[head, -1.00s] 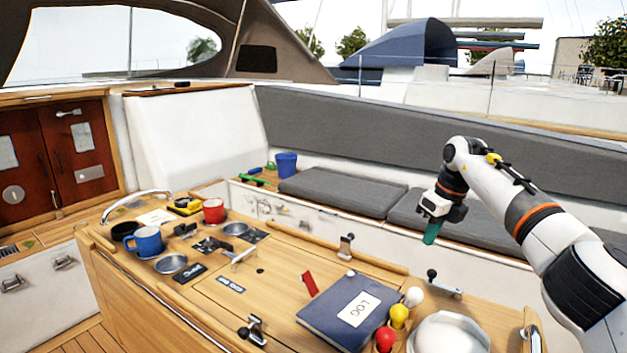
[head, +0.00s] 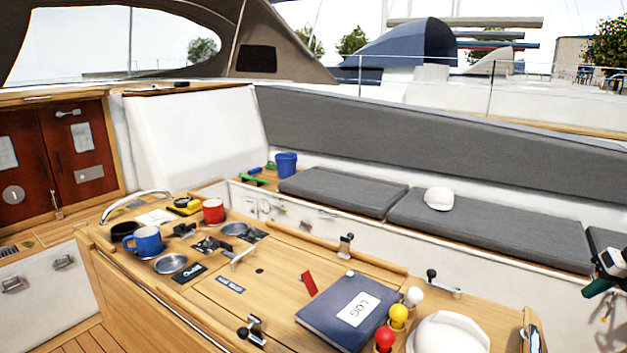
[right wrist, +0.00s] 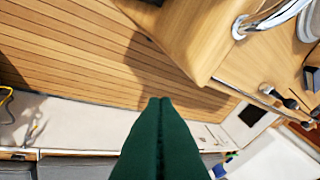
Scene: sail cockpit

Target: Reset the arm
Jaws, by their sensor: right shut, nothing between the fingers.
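My right gripper (head: 597,288) is at the far right edge of the head view, beside the bench and apart from the table. Its green fingers (right wrist: 157,140) show in the right wrist view, shut together with nothing between them. Most of the right arm is outside the head view. The right wrist view looks down on the wooden deck (right wrist: 80,50) and the table corner (right wrist: 190,60). My left gripper is not in view.
The cockpit table (head: 215,300) holds a blue logbook (head: 340,312), a white bowl-like object (head: 448,334), coloured bulb-shaped items (head: 398,316), a blue mug (head: 146,241) and a red mug (head: 213,211). A white cap (head: 438,198) lies on the grey bench cushion (head: 490,228).

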